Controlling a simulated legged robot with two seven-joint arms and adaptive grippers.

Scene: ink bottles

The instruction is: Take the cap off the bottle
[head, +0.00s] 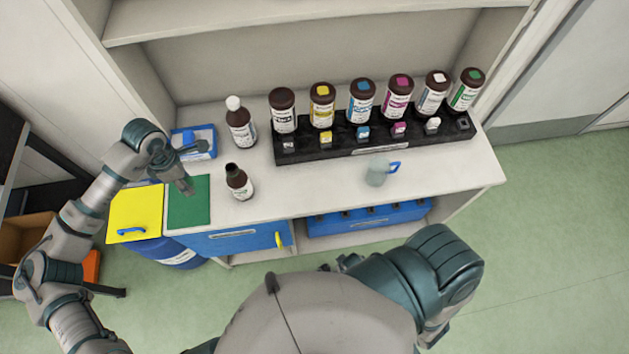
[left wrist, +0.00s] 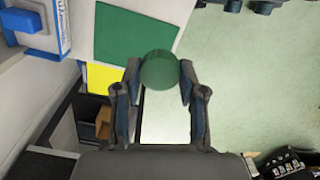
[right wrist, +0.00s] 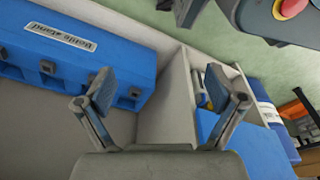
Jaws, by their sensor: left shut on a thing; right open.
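The brown bottle (head: 238,184) with a white label stands upright on the white counter, near its front edge. Its narrow dark neck shows with no coloured cap on it. My left gripper (head: 187,187) is left of the bottle, above the green mat (head: 189,203). In the left wrist view my left gripper (left wrist: 160,82) is shut on a round green cap (left wrist: 160,70), held between both fingertips and clear of the bottle.
A black rack (head: 375,138) with several large ink bottles stands at the back. A white-capped bottle (head: 240,122), a blue-and-white box (head: 195,141) and a cup with a blue handle (head: 378,172) are on the counter. A yellow panel (head: 135,208) lies left of the mat.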

